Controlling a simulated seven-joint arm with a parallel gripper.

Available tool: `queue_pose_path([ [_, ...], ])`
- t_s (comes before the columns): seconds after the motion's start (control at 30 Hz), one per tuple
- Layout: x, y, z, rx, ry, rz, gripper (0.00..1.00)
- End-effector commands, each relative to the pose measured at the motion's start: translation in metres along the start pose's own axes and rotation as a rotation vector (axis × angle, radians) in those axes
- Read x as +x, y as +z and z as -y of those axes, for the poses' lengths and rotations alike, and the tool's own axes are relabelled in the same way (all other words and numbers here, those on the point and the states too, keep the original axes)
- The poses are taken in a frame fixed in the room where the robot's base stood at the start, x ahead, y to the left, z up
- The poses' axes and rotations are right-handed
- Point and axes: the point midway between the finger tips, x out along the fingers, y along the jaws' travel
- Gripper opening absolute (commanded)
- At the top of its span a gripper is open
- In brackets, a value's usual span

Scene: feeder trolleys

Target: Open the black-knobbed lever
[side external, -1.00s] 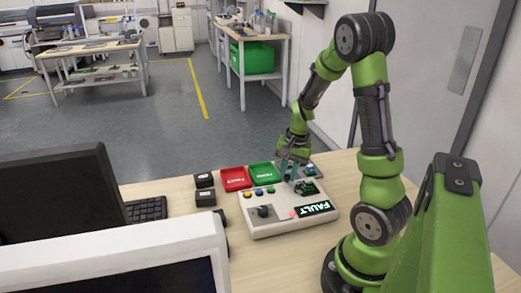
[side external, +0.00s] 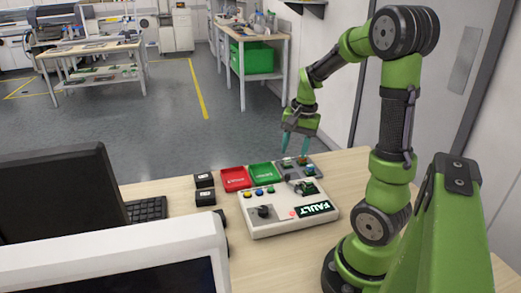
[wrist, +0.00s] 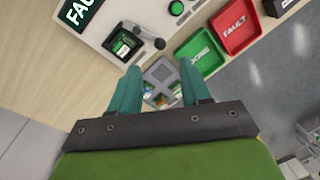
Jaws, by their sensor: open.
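The black-knobbed lever (wrist: 158,43) shows in the wrist view as a short grey arm ending in a dark knob, beside a black socket (wrist: 124,44). A small green board shows in the uncovered socket. Both sit on the pale control box (side external: 268,227), where the lever looks small and its exact angle is hard to read. My gripper (side external: 294,152) is open and empty, raised above the table's far edge beyond the box. In the wrist view its two teal fingers (wrist: 160,68) are apart, with the lever ahead of their tips and nothing between them touching.
A grey compartment tray (side external: 317,161) lies beyond the box. Green (side external: 261,175) and red (side external: 235,179) trays lie beside it. The box carries coloured buttons, a larger black knob (side external: 264,211) and a lit FAULT sign (side external: 314,208). Monitors stand at the front left.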

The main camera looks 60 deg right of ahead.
Motion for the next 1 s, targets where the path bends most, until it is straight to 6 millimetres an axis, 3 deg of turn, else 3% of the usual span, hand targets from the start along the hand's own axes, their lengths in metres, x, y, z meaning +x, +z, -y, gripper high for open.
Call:
queue_pose_path([
  [0.2,-0.051,-0.001,0.001,0.0,-0.004,-0.004,0.47],
  [0.4,-0.075,-0.001,0.0,0.0,0.0,-0.001,0.47],
  [1.0,-0.081,0.0,0.0,0.001,0.0,0.0,0.47],
])
